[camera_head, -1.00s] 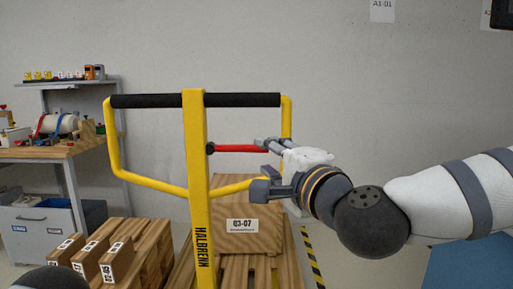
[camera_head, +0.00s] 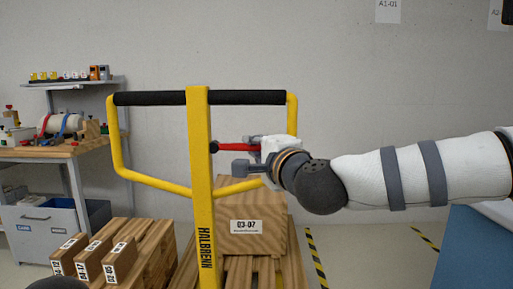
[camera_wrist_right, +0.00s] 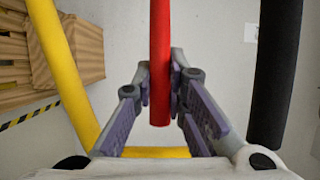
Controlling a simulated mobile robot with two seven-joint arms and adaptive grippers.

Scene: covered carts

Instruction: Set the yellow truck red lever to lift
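The yellow truck's upright and loop handle (camera_head: 199,130) stand in the middle of the head view, with a black grip bar across the top. The red lever (camera_head: 232,147) sticks out to the right from the upright, below the grip bar. My right gripper (camera_head: 246,155) comes in from the right, with one finger above the lever and one below. In the right wrist view the red lever (camera_wrist_right: 160,60) runs between the open fingers of my right gripper (camera_wrist_right: 160,85). I see a gap beside the lever; contact at the tips is unclear. My left gripper is not in view.
A workbench (camera_head: 60,150) is at the left. A blue surface (camera_head: 470,250) is at the lower right.

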